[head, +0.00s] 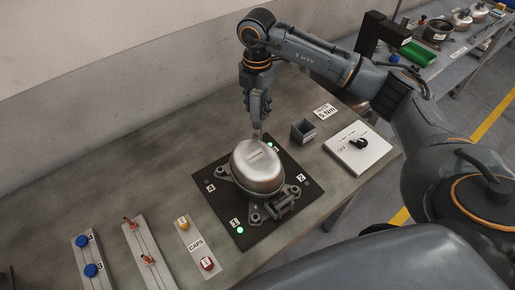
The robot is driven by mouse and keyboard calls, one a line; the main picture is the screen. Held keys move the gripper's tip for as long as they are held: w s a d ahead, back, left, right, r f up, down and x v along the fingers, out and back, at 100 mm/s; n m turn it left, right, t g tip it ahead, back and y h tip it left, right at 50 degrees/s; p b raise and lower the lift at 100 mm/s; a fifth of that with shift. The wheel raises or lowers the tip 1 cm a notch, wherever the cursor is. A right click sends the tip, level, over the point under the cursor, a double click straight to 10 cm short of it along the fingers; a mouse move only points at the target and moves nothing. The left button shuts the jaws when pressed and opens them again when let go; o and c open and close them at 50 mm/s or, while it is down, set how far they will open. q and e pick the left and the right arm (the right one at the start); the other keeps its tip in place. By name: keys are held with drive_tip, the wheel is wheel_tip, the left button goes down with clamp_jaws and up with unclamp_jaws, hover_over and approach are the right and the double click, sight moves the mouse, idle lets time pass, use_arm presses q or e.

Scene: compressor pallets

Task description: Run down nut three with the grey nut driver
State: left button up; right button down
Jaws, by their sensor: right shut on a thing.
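The silver domed compressor (257,167) sits on a dark square plate (213,208) with number labels at its corners. My right gripper (259,112) is above the compressor's far side, shut on the slim grey nut driver (258,133). The driver points down, and its tip is at or behind the dome's far edge, beside a lit green lamp (270,144) at the far corner. The label there is partly covered. Nut three and its stud are hidden behind the dome, so I cannot tell whether the driver touches it. My left gripper is out of view.
A grey open holder (303,132) and a 5 Nm sign (325,111) stand right of the driver. A white switch panel (357,150) has a black knob. Another green lamp (240,230) glows at label 1. Strips with blue pieces (91,270), orange pieces and caps (207,263) lie front left.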

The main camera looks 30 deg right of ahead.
sight(257, 91)
drive_tip(key=shift+s+f, duration=0.1)
drive_tip(key=shift+s, duration=0.05)
drive_tip(key=shift+w+r+p, duration=0.2)
drive_tip(key=shift+r+p, duration=0.4)
drive_tip(key=shift+r, duration=0.15)
drive_tip(key=shift+r+p, duration=1.05)
drive_tip(key=shift+r, duration=0.8)
